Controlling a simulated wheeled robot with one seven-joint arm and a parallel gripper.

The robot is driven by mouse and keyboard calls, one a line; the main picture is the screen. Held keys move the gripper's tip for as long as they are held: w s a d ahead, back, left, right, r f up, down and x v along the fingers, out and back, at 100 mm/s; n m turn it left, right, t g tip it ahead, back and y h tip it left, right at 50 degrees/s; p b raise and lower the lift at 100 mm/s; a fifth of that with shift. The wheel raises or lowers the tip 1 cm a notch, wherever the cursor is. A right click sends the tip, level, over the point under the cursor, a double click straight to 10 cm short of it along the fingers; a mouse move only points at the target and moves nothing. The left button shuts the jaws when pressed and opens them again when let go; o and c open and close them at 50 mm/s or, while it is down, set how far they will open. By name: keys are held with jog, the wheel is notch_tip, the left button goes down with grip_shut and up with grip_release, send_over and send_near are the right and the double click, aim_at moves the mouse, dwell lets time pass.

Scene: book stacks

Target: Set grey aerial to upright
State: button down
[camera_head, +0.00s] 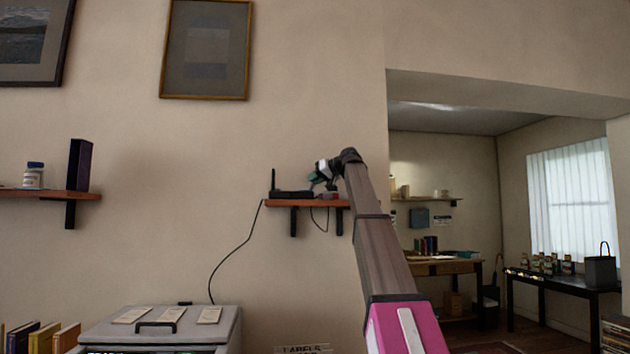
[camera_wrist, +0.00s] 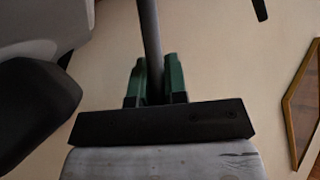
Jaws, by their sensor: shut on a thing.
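The grey aerial (camera_wrist: 149,30) shows in the wrist view as a slim rod running from the top edge down between my green fingers. My gripper (camera_wrist: 154,82) is shut on it. In the head view my gripper (camera_head: 318,178) is at the right part of a small wooden wall shelf (camera_head: 308,203). A flat black router (camera_head: 292,194) lies on this shelf, with a thin dark aerial (camera_head: 273,179) standing upright at its left end. In the head view my gripper and arm hide the grey aerial, so its tilt is not clear there.
A dark cable (camera_head: 237,252) hangs from the shelf to a grey case (camera_head: 165,326) below. A small reddish thing (camera_head: 326,196) lies by my gripper on the shelf. Another shelf (camera_head: 50,195) at left holds a bottle (camera_head: 33,175) and a dark upright box (camera_head: 80,165).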

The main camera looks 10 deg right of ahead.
jog(key=a+h, duration=0.1)
jog(key=a+n+h, duration=0.1)
jog(key=shift+a+r+n+g+h, duration=0.2)
jog(key=shift+r+n+g+h, duration=0.1)
jog(key=shift+r+h, duration=0.1)
jog(key=shift+a+n+h, duration=0.5)
jog(key=shift+a+h, duration=0.3)
jog(key=shift+h, duration=0.2)
jog(key=shift+f+g, duration=0.1)
jog(key=shift+g, duration=0.2)
jog(key=c, duration=1.1)
grip_release()
jog(key=v, duration=1)
jog(key=shift+s+r, duration=0.25)
jog(key=shift+s, duration=0.05)
